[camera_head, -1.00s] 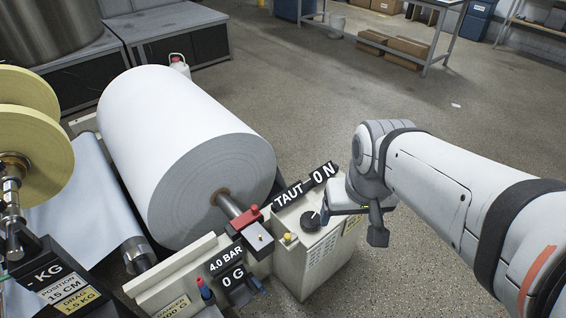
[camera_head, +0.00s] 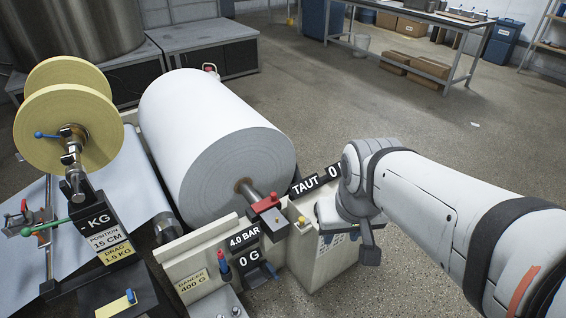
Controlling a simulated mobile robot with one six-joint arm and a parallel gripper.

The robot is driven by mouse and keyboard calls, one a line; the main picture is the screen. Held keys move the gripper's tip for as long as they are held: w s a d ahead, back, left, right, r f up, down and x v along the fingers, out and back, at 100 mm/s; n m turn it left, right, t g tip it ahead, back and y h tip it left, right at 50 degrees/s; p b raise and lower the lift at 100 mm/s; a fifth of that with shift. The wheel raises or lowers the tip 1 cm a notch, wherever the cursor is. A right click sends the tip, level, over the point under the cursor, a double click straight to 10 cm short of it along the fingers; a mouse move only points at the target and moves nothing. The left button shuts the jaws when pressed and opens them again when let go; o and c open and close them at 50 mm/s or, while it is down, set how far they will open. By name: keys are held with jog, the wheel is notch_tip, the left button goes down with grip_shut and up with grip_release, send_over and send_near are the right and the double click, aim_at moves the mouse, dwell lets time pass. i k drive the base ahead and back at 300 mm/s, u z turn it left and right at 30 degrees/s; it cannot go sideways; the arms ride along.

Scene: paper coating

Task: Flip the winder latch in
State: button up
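A red latch (camera_head: 265,204) sits over the end of the metal shaft of the large white paper roll (camera_head: 215,140), on a small grey block; I take it to be the winder latch. My gripper (camera_head: 345,232) hangs to the right of the latch, over the right side of the pale machine cabinet, apart from the latch. The wrist covers much of the gripper, and I cannot tell whether its fingers are open or shut. I see nothing held in it.
Label plates stand close by, including TAUT (camera_head: 306,185) and 4.0 BAR (camera_head: 244,237). Two yellow discs (camera_head: 68,115) and a green lever (camera_head: 50,226) are at left. Open floor (camera_head: 450,165) lies right of the machine.

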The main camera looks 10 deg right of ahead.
aim_at(303, 222)
jog(key=u, duration=0.05)
jog(key=i, duration=0.6)
jog(key=u, duration=0.35)
jog(key=k, duration=0.6)
jog(key=z, duration=0.2)
jog(key=i, duration=0.45)
jog(key=u, duration=1.5)
